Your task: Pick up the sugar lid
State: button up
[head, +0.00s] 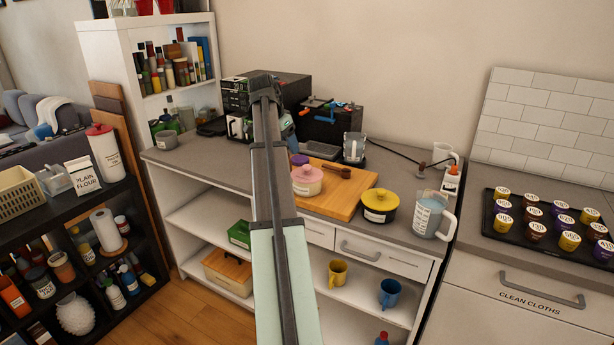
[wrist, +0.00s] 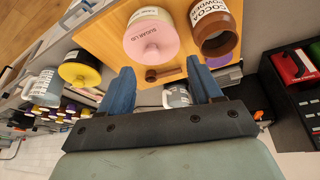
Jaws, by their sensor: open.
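The pink sugar lid (head: 307,174) sits on a round pot on the wooden board (head: 345,207), partly beside my arm in the head view. In the wrist view the pink lid (wrist: 152,40) has a small knob and shows the words "SUGAR LID". My gripper (wrist: 160,66) is open in the wrist view, with its two blue fingers spread apart. In the head view my arm hides most of the gripper.
A brown cocoa powder pot (wrist: 218,30) stands close beside the sugar pot. A yellow pot (head: 380,205) and a clear measuring jug (head: 432,215) stand to the right on the counter. A dark appliance (head: 330,122) and cables lie behind the board.

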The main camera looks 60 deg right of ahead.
notch_tip(320, 180, up, 3)
jog(key=s+d, duration=0.1)
jog(key=s, duration=0.1)
send_over(306, 167)
jog(key=w+a, duration=0.1)
jog(key=shift+m, duration=0.4)
notch_tip(306, 167, down, 8)
jog(key=shift+a+r, duration=0.15)
jog(key=shift+r, duration=0.1)
jog(key=shift+a+x, duration=0.15)
jog(key=shift+x, duration=1.15)
jog(key=shift+a+x, duration=0.1)
jog(key=shift+x, duration=1.25)
jog(key=shift+s+f, duration=0.1)
jog(key=c, duration=1.1)
